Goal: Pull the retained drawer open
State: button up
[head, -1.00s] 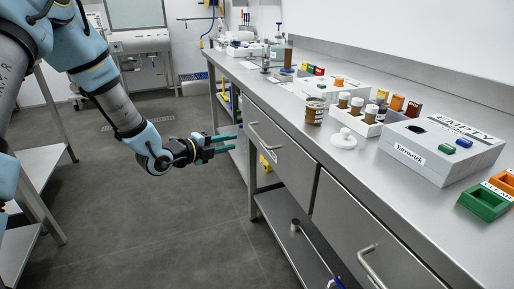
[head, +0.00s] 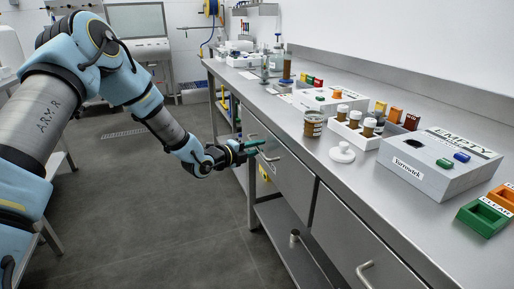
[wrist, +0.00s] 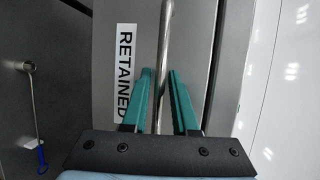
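The retained drawer (head: 287,170) is the grey steel drawer under the bench, and its front looks flush with the bench. Its white RETAINED label shows in the wrist view (wrist: 124,72), left of the bar handle (wrist: 164,40). In the head view the handle (head: 272,158) is partly hidden by my gripper (head: 260,147). My gripper is at the drawer front, with its green fingers on either side of the handle bar in the wrist view (wrist: 161,72). The fingers look open, with a small gap beside the bar. I cannot tell whether they touch it.
A second drawer with its own handle (head: 366,274) is nearer, at the right. The steel bench top (head: 310,165) carries jars, boxes and coloured bins. A lower shelf (head: 290,237) with a small cylinder (head: 294,238) lies beneath. The floor (head: 170,225) left of the bench is clear.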

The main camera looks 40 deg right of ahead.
grip_shut()
dwell(1.4)
